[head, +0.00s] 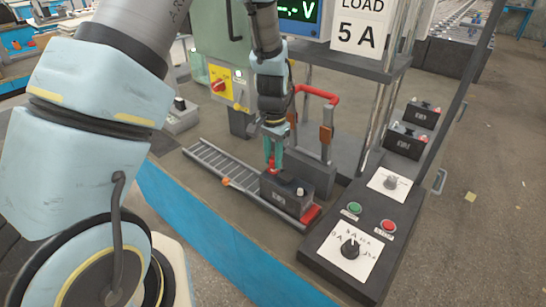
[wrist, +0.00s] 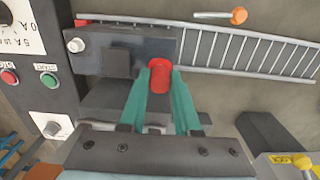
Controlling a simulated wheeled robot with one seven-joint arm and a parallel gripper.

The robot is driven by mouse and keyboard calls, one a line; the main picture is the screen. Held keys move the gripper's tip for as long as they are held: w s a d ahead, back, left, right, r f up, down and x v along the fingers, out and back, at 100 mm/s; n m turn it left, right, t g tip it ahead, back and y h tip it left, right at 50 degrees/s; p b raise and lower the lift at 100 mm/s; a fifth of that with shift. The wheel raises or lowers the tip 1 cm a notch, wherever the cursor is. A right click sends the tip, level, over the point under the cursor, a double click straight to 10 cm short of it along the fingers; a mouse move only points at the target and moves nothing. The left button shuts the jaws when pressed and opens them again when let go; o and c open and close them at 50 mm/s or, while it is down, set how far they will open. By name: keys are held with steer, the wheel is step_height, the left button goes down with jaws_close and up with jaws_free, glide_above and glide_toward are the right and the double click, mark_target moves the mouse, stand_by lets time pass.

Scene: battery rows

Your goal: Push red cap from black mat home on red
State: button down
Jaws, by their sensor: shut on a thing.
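My gripper (head: 273,160) points down with its green fingers over the dark battery (head: 287,191) on the roller track. In the wrist view, the fingers (wrist: 159,92) are shut on the red cap (wrist: 159,74). The cap is at the right end of the battery (wrist: 125,45), where the red post would be hidden under it. I cannot tell whether the cap is fully down. In the head view, only a sliver of red shows between the fingertips. The battery's other, pale post (wrist: 75,45) is bare. The black mat is not clearly seen.
The roller track (head: 222,166) runs left from the battery, with a red end stop (head: 311,214) at its right. A clamp stand with a red handle (head: 318,94) rises close behind. A dark control panel (head: 345,247) is at the right.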

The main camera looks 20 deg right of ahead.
steer(key=shift+f+b, duration=0.35)
steer(key=shift+f, duration=0.25)
stand_by(0.8)
steer(key=shift+c, duration=1.1)
jaws_free()
steer(key=shift+o, duration=0.8)
steer(key=shift+s+d, duration=0.1)
steer(key=shift+r, duration=0.2)
steer(key=shift+r+p, duration=2.6)
steer(key=shift+r, duration=0.8)
